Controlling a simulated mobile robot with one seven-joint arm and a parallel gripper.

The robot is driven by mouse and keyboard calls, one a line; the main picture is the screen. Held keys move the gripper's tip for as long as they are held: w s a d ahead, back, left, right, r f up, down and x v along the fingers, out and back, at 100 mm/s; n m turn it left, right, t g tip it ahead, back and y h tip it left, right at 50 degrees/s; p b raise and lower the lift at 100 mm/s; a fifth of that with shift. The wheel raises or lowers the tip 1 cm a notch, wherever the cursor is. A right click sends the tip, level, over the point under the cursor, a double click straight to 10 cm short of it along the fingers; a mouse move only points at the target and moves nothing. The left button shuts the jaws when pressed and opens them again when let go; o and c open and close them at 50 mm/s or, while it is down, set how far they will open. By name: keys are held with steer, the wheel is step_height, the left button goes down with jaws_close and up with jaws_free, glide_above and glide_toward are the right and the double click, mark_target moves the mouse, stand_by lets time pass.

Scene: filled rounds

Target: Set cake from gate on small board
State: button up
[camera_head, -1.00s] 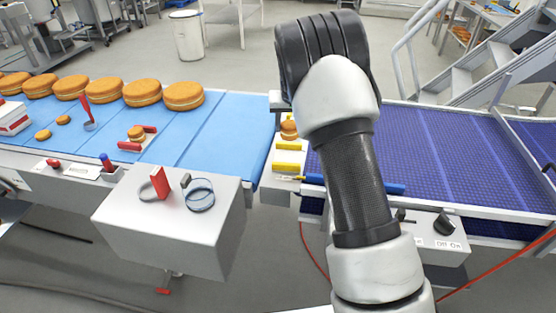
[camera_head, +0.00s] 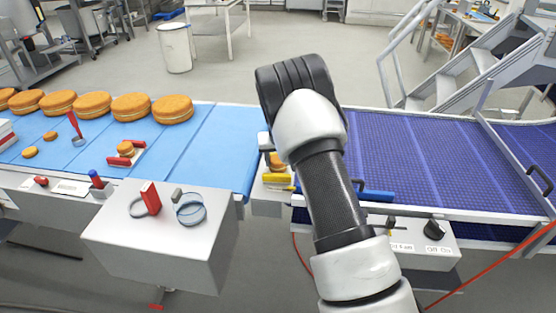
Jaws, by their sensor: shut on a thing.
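A small round orange-brown cake (camera_head: 277,160) shows just left of my arm, by a yellow bar (camera_head: 276,180) on a pale stand between the two conveyors. My arm hides its right side, and I cannot tell what it rests on. Another small cake (camera_head: 125,149) sits between the red bars of a gate (camera_head: 122,161) on the light blue belt. My gripper is hidden behind my own arm, so its jaws and their hold do not show. I cannot make out clearly which piece is the small board.
Several large cakes (camera_head: 172,109) line the far edge of the blue belt (camera_head: 205,150). Two small cakes lie loose at its left. A grey box (camera_head: 160,235) with a red block and rings stands in front. The purple conveyor (camera_head: 430,165) is clear at right.

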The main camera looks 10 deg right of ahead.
steer(key=shift+f, duration=0.25)
steer(key=o, duration=0.7)
steer(key=shift+r, duration=0.1)
